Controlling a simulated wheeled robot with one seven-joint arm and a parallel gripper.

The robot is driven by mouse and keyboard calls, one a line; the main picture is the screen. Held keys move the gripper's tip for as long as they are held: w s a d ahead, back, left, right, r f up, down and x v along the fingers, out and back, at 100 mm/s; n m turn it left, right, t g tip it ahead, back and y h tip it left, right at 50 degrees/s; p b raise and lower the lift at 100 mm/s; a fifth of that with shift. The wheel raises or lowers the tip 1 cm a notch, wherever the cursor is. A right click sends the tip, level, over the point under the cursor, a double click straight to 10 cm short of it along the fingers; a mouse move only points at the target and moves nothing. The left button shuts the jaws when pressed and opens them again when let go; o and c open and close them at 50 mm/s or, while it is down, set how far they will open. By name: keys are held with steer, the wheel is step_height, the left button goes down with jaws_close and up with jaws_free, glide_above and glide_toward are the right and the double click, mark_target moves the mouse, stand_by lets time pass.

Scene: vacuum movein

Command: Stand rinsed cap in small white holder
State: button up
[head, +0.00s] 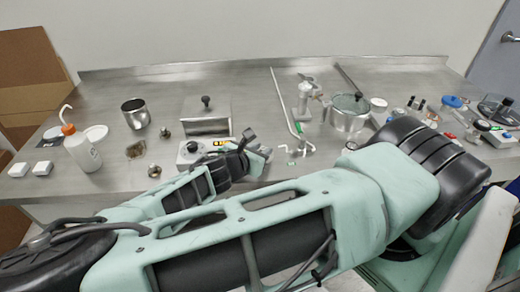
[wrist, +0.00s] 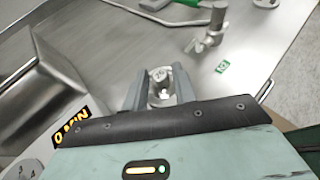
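My gripper (wrist: 160,80) is over the front middle of the steel table, and also shows in the head view (head: 257,146). Its two grey fingers stand a little apart, with a small pale metallic piece (wrist: 160,92) between them that looks like the cap. The fingers appear to press on its sides. My arm partly hides it in the head view. Two small white blocks stand at the table's far left, one near the edge (head: 18,169) and one beside it (head: 43,168). Either may be the small white holder; I cannot tell which.
A white unit with a black knob (head: 190,153) and a steel box (head: 206,116) stand left of my gripper. A wash bottle (head: 82,149), steel cup (head: 135,113) and small metal fittings (head: 154,171) are further left. A glass-lidded pot (head: 349,113) and bent rod are right.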

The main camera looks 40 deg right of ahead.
steer(key=shift+o, duration=0.6)
steer(key=shift+r, duration=0.1)
steer(key=b+v, duration=0.1)
steer(key=v, duration=1.1)
steer(key=s+a+f+m+g+y, duration=0.35)
steer(key=s+m+g+y, duration=0.25)
steer(key=s, duration=0.4)
steer(key=s+a+r+m+t+y, duration=0.1)
steer(key=s+a+r+m+y, duration=0.1)
steer(key=r, duration=0.5)
steer(key=s+a+r+m+t+y, duration=0.1)
steer(key=s+a+r+m+y, duration=0.2)
steer(key=a+r+m+y, duration=0.2)
step_height(320, 180, up, 3)
steer(key=shift+a+r+m, duration=0.15)
steer(key=shift+a+m, duration=0.25)
steer(key=shift+a, duration=0.1)
steer(key=shift+c, duration=0.3)
